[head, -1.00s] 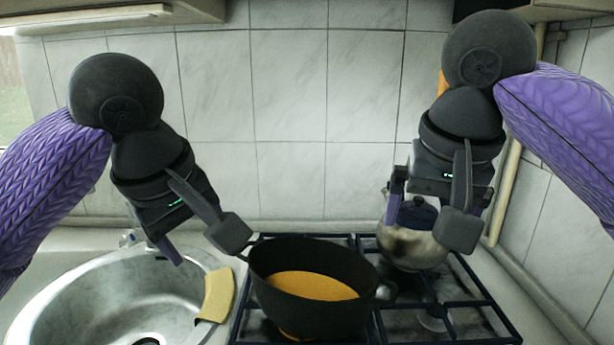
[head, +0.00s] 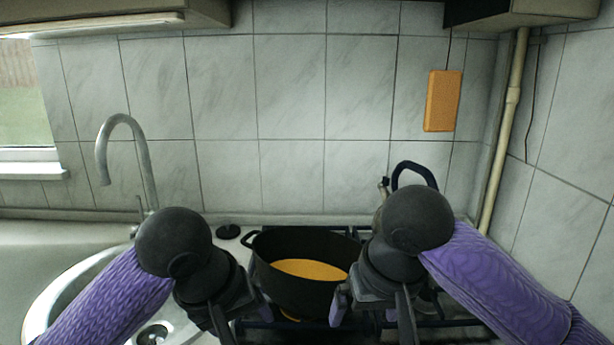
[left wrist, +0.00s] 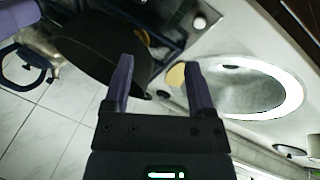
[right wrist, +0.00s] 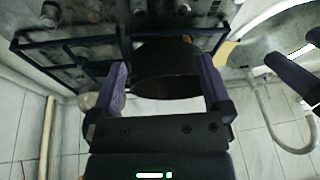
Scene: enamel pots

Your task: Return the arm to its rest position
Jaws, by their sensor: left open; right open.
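My left gripper (head: 240,318) is open and empty, low at the left of the pot in the head view; its spread fingers show in the left wrist view (left wrist: 157,75). My right gripper (head: 372,315) is open and empty at the right front of the pot; its spread fingers show in the right wrist view (right wrist: 163,75). The black pot (head: 300,291) with orange contents (head: 310,269) stands on the hob. It also shows in the left wrist view (left wrist: 100,45) and the right wrist view (right wrist: 165,82). I cannot tell the exact gap to either gripper.
The kettle, with a dark handle (head: 415,168), is mostly hidden behind my right arm. The sink (head: 60,291) with its tap (head: 143,165) is at the left, partly behind my left arm. An orange board (head: 442,101) hangs on the tiled wall. The space above the pot is clear.

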